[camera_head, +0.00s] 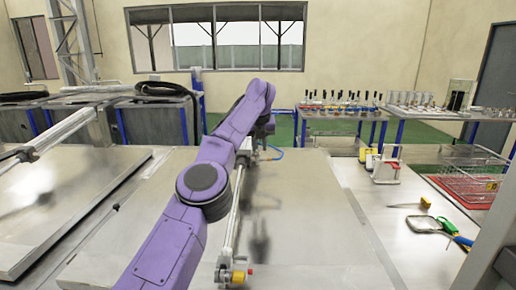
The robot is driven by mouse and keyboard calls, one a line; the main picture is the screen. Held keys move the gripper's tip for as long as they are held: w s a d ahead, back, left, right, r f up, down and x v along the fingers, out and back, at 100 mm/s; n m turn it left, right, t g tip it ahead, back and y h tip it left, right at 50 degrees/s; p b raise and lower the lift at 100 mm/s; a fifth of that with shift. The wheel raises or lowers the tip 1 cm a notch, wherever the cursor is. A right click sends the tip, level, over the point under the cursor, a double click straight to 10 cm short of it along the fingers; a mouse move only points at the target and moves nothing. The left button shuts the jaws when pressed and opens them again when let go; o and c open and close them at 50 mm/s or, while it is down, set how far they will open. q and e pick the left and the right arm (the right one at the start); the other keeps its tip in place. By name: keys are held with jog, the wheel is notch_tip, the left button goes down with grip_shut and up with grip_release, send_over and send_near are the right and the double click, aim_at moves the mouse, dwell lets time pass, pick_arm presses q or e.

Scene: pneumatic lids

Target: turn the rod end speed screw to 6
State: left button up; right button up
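A slim pneumatic cylinder (236,205) lies along the grey lid in the middle, running from near to far. My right gripper is not in view.
The grey lid (310,225) is bare right of the cylinder. Another lid with a cylinder (62,130) is at the left. On the right bench are a white and red holder (385,172), a green-handled tool (445,224) and a red wire basket (468,185). Racks stand on back tables.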

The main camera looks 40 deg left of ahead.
pick_arm(q)
jog(key=shift+s+a+f, duration=0.1)
jog(key=shift+f, duration=0.15)
jog(key=shift+s+a, duration=0.15)
jog(key=shift+a, duration=0.05)
jog(key=shift+a+f, duration=0.2)
jog(key=c, duration=0.4)
jog(key=shift+w+d, duration=0.2)
grip_shut()
jog(key=shift+a, duration=0.1)
